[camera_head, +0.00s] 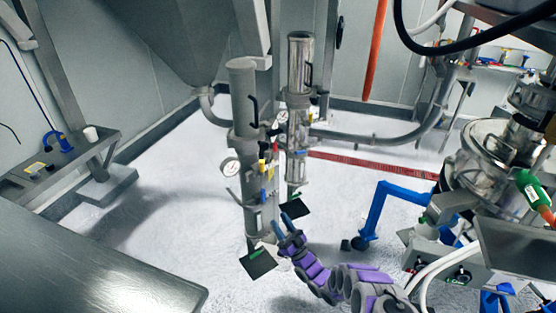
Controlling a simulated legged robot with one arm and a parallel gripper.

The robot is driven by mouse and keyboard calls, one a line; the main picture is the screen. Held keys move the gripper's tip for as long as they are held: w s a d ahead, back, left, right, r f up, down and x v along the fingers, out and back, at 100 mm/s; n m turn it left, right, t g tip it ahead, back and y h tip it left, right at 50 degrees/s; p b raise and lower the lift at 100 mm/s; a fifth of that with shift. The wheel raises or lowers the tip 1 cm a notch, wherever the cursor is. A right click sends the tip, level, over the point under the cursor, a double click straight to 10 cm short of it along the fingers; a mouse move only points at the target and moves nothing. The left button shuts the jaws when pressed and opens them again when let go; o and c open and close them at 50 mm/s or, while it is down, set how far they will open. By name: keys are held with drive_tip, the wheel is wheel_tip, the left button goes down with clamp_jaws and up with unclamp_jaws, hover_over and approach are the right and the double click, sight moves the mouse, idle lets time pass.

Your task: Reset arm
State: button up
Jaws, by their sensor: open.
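My arm (350,280), purple and grey, reaches in from the bottom right of the picture towards the middle.
Two upright cylinders, one grey (243,95) and one shiny (300,65), carry gauges and valves. A steel sifter (485,150) on a blue frame (376,205) stands at the right. A metal surface (90,270) fills the lower left. White floor (170,215) is clear left of the pipes.

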drive_tip(key=w+d+r+m+g+h, duration=0.1)
drive_tip(key=w+d+r+g+h, duration=0.2)
drive_tip(key=w+h, duration=0.35)
drive_tip(key=w+d+r+g+h, duration=0.1)
drive_tip(key=w+d+r+h, duration=0.35)
drive_tip(key=w, duration=0.35)
drive_tip(key=s+d+r+m+g+h, duration=0.4)
drive_tip(key=s+d+r+h, duration=0.55)
drive_tip(key=d, duration=0.25)
drive_tip(key=s+d+r+m+g+h, duration=0.1)
drive_tip(key=s+r+m+g, duration=0.15)
drive_tip(key=s, duration=0.75)
drive_tip(key=s+r+m+g, duration=0.1)
drive_tip(key=s+r+g, duration=0.2)
drive_tip(key=s, duration=0.8)
drive_tip(key=s+a+g, duration=0.2)
drive_tip(key=s+a, duration=0.1)
drive_tip(key=s, duration=0.8)
drive_tip(key=s+a+r+g+y, duration=0.1)
drive_tip(key=s+a+g, duration=0.2)
drive_tip(key=s, duration=0.9)
drive_tip(key=s+a+g+y, duration=0.1)
drive_tip(key=s+a+g, duration=0.1)
drive_tip(key=s, duration=1)
drive_tip(key=shift+a+r, duration=0.35)
drive_tip(key=shift+a, duration=0.1)
drive_tip(key=shift+s+y, duration=0.1)
drive_tip(key=shift+y, duration=0.15)
